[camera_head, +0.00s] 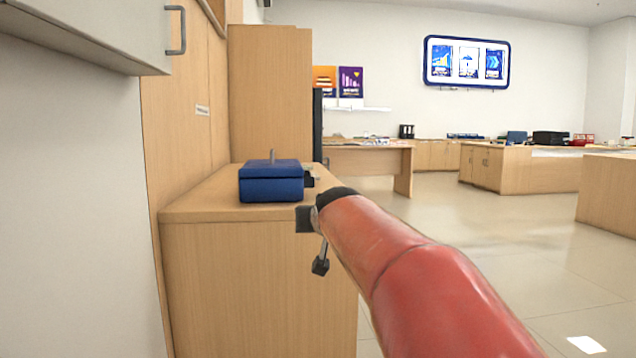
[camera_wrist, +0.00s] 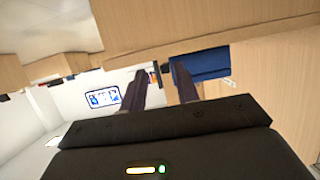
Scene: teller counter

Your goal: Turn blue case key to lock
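The blue case (camera_head: 270,188) sits closed on top of the wooden cabinet. A small grey upright piece (camera_head: 272,155) stands above its lid; I cannot tell whether it is the key or a handle. My gripper (camera_head: 308,200) is at the right of the case, near the cabinet's right edge. I cannot tell whether it touches the case. In the wrist view the two dark fingers of my gripper (camera_wrist: 164,76) stand apart with nothing between them. The blue case (camera_wrist: 205,65) shows beyond the right finger there. No key can be made out clearly.
The wooden cabinet top (camera_head: 195,204) is bare to the left of the case. A tall wooden panel (camera_head: 268,95) stands behind it, and a white wall cabinet (camera_head: 110,35) hangs at upper left. A desk (camera_head: 370,158) stands farther back. Open floor (camera_head: 465,225) lies to the right.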

